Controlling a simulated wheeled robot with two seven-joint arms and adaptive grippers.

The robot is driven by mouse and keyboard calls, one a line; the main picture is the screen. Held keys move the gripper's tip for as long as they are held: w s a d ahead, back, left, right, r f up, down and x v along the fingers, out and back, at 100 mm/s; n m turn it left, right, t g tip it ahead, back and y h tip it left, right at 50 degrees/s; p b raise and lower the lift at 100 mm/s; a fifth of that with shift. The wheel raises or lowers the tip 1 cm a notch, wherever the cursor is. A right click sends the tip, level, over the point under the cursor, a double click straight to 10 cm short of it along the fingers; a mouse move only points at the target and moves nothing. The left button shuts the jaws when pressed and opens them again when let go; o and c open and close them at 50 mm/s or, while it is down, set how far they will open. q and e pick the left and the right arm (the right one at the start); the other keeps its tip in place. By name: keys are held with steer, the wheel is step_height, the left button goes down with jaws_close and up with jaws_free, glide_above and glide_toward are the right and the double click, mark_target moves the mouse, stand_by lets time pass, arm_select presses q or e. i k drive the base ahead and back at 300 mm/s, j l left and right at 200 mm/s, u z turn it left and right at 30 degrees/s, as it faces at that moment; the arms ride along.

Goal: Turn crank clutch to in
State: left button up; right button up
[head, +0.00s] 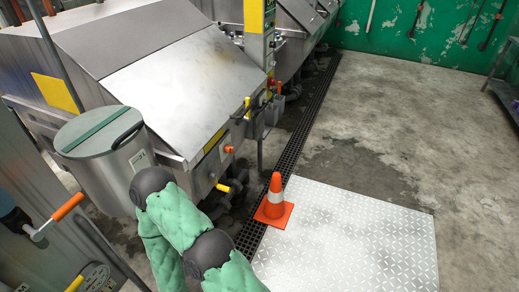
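A crank with an orange grip (68,207) stands out from a grey metal machine at the lower left. Below it, at the bottom edge, is a round plate (96,277) with a dark centre. A yellow-handled lever (76,283) is beside the plate and is partly cut off. I cannot tell for sure which of these is the clutch, nor read its position. A green padded arm of mine, with dark joints, shows at the bottom centre, right of the crank. No fingers of either gripper are visible.
A lidded steel drum (105,165) stands between the crank and a large steel machine (170,85). An orange cone (275,198) stands by the floor drain grate (290,150). A tread plate (350,240) lies to its right. Open concrete floor (400,120) extends toward the green wall (420,30).

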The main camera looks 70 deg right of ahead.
mark_target(228, 148)
steer(key=z, duration=1.95)
